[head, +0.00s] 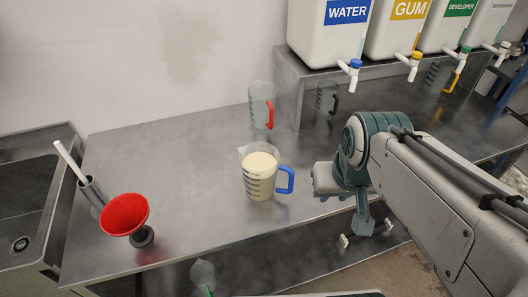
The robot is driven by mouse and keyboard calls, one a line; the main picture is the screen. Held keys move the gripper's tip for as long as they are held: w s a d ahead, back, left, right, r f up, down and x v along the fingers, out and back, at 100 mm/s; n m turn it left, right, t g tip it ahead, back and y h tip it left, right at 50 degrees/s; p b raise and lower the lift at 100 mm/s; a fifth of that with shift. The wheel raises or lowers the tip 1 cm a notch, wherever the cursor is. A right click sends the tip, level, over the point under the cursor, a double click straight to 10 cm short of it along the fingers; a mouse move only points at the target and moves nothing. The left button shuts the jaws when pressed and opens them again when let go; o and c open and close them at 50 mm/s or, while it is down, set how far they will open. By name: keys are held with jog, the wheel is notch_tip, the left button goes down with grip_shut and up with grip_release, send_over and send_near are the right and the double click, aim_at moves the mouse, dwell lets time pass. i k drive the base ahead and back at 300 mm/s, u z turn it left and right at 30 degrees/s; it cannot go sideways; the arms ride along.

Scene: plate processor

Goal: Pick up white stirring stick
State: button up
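The white stirring stick (68,160) stands tilted in a grey tubular holder (93,193) at the left end of the metal table in the head view. Its upper part leans to the left; its lower part is hidden inside the holder. My gripper (366,234) is far to the right of the stick, near the table's front edge. It points down, with its two fingertips apart and nothing between them.
A red funnel (125,213) stands close to the holder. A measuring jug with a blue handle (260,174) holds pale liquid mid-table. A red-handled jug (262,104) stands behind it. A sink (22,210) lies left. Labelled containers (329,30) sit on a raised shelf.

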aim_at(58, 144)
jog(key=u, duration=1.95)
jog(key=k, duration=0.15)
jog(key=z, duration=0.2)
jog(key=i, duration=0.15)
jog(key=u, duration=0.1)
